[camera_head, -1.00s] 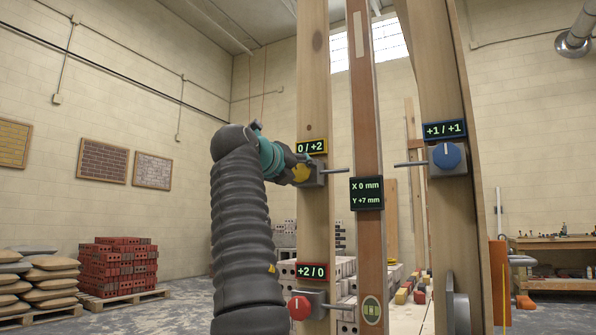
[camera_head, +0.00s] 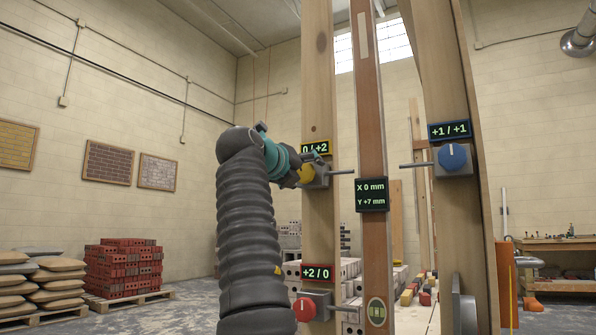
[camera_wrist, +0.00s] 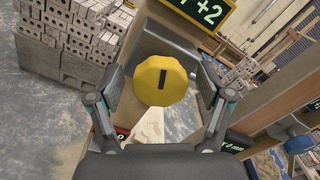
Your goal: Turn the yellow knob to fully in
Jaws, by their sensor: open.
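The yellow knob (camera_wrist: 162,81) shows in the wrist view as a faceted disc with a dark mark, on a grey block (camera_wrist: 158,42). In the head view the knob (camera_head: 306,174) is partly hidden by my gripper. Its display (camera_head: 316,148) above reads "0 / +2". My gripper (camera_wrist: 160,98) is open, with one finger on each side of the knob. Both fingers look apart from it.
A red knob (camera_head: 304,309) with display "+2 / 0" (camera_head: 317,272) sits lower on the same wooden post (camera_head: 318,80). A blue knob (camera_head: 452,157) with display "+1 / +1" (camera_head: 450,130) is on the right post. Red bricks (camera_head: 123,268) and stacked bags (camera_head: 35,282) stand at left.

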